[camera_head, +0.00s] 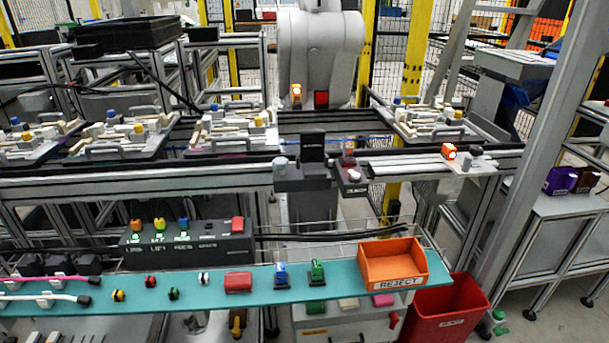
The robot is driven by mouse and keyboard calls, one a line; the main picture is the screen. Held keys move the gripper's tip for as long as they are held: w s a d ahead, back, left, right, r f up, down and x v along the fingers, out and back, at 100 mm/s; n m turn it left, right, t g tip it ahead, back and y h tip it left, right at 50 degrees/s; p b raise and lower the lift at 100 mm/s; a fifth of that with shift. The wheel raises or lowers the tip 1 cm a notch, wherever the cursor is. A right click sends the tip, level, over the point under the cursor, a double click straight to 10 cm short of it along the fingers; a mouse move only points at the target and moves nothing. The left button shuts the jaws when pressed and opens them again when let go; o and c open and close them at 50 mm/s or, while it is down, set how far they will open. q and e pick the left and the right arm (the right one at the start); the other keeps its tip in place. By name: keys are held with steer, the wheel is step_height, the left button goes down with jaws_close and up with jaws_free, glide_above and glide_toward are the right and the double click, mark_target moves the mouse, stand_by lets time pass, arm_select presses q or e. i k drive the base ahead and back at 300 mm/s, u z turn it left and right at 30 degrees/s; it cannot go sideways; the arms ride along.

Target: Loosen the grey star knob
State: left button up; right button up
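A small light-grey knob (280,164) sits on the left side of a dark clamp-like fixture (313,150) on the near conveyor rail, at the middle of the view. It is too small to tell for sure whether it is star-shaped or how tight it is. A second pale round knob (354,175) sits on a dark labelled block just right of the fixture. A small grey part (476,150) also stands on a light plate further right. Neither of my grippers shows in the head view.
A teal shelf (205,296) in front carries small coloured buttons, a red block (238,283) and an orange REJECT bin (393,264). A dark control box (190,245) stands behind it. Pallets with parts (118,137) line the conveyor. A red bin (447,308) stands at lower right.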

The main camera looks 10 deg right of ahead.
mark_target(279, 162)
steer(key=z, duration=1.05)
steer(key=i, duration=0.5)
steer(key=u, duration=1)
